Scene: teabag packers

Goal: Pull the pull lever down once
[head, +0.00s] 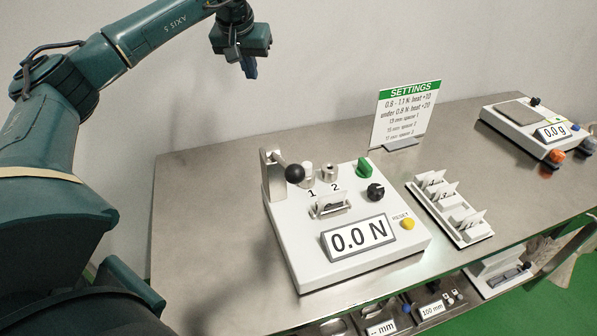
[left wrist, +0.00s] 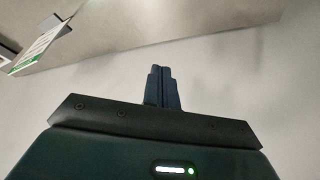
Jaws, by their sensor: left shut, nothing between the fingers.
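The pull lever (head: 294,173) has a black ball knob on an arm at the left side of a white tester box (head: 300,258). Its bracket stands upright and the knob sticks out toward the front right. The tester's display (head: 358,236) reads 0.0 N. My left gripper (head: 250,70) is high in the air, up and to the left of the lever, clear of it and pointing down. Its fingers are shut and empty, and they also show in the left wrist view (left wrist: 162,88). My right gripper is in neither view.
The tester stands on a metal table (head: 205,215). It carries a green knob (head: 364,168), a black dial (head: 375,193) and a yellow reset button (head: 407,224). A settings sign (head: 403,112) stands behind, a tag rack (head: 470,235) and a scale (head: 525,140) to the right. The table's left part is bare.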

